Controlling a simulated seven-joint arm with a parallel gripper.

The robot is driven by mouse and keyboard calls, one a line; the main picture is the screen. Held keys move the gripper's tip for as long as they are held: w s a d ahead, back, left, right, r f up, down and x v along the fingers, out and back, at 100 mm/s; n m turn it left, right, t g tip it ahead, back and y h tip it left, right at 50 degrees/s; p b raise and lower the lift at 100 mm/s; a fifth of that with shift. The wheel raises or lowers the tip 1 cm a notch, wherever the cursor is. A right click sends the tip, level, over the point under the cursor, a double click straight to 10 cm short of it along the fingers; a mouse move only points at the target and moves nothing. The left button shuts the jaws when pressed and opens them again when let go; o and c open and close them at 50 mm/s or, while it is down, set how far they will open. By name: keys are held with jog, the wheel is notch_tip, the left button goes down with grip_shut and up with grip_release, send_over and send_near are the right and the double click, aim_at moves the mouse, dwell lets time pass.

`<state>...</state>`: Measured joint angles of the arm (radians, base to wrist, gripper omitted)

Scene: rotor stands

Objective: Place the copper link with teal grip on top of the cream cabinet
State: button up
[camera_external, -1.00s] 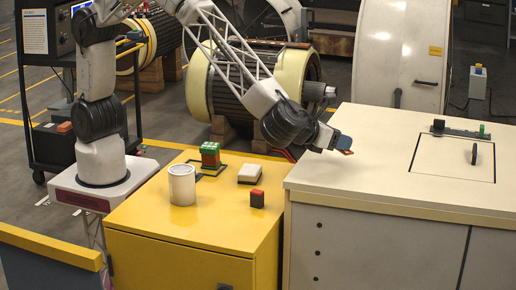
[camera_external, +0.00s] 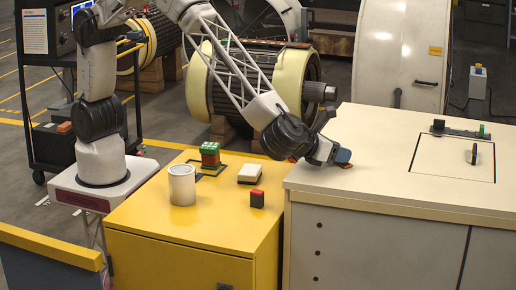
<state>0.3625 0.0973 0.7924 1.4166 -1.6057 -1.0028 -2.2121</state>
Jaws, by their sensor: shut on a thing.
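My gripper (camera_external: 337,154) is low over the left rear part of the cream cabinet (camera_external: 380,188). It is shut on the copper link with teal grip (camera_external: 343,157). The teal part shows at the fingertips, and a small copper-orange part shows just below it. The link is at or very close to the cabinet top; I cannot tell whether it touches. Part of the link is hidden by the gripper.

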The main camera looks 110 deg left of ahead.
jog(key=shift+f, duration=0.15)
jog(key=o, duration=0.9)
jog(key=shift+r, duration=0.2)
jog(key=v, duration=1.2)
